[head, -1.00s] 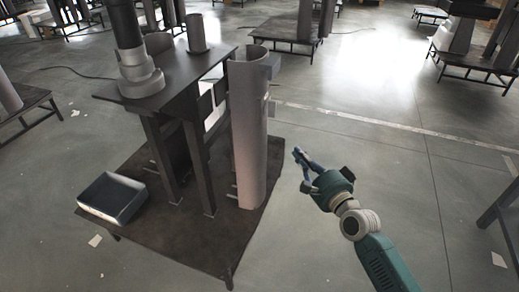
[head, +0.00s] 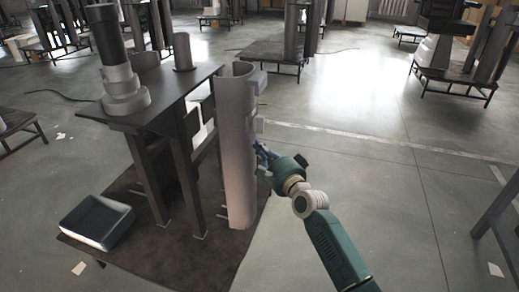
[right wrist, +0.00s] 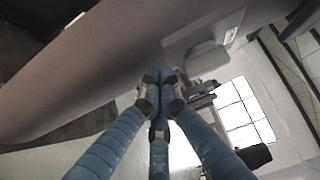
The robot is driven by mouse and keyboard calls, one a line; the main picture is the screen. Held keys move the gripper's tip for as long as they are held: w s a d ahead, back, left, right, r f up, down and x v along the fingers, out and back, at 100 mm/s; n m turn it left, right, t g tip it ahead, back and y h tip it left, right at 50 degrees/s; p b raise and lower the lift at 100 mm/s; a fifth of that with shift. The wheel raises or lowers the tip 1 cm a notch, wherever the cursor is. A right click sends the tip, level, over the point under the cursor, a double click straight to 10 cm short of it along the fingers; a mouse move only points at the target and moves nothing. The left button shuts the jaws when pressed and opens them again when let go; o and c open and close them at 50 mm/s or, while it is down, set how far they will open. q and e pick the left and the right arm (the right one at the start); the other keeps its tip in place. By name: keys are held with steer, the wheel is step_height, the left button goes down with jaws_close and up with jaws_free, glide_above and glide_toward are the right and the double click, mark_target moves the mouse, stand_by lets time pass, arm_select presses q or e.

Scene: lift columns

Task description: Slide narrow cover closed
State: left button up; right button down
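A tall, narrow, curved grey cover (head: 238,165) stands upright at the right side of the column stand, with small block-like tabs (head: 258,125) on its right edge. In the right wrist view, a broad grey curved surface (right wrist: 90,65) fills the upper left, with a pale block (right wrist: 205,40) on it. My right gripper (head: 260,151) is close to the right edge of the cover, below the tabs. Its blue fingers (right wrist: 160,78) come together at the tips with nothing visible between them. I cannot tell whether they touch the cover. My left gripper is out of view.
The cover stands by a dark table (head: 150,105) carrying a ringed column (head: 118,70) and a short cylinder (head: 182,52). Open floor (head: 400,220) lies to the right; similar stands are farther back.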

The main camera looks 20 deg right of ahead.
mark_target(238, 148)
steer(key=shift+w+a, duration=0.1)
steer(key=w+a, duration=0.1)
steer(key=a, duration=0.1)
steer(key=w+a, duration=0.3)
steer(key=a, duration=0.1)
steer(key=shift+w+a, duration=0.25)
steer(key=shift+a, duration=0.25)
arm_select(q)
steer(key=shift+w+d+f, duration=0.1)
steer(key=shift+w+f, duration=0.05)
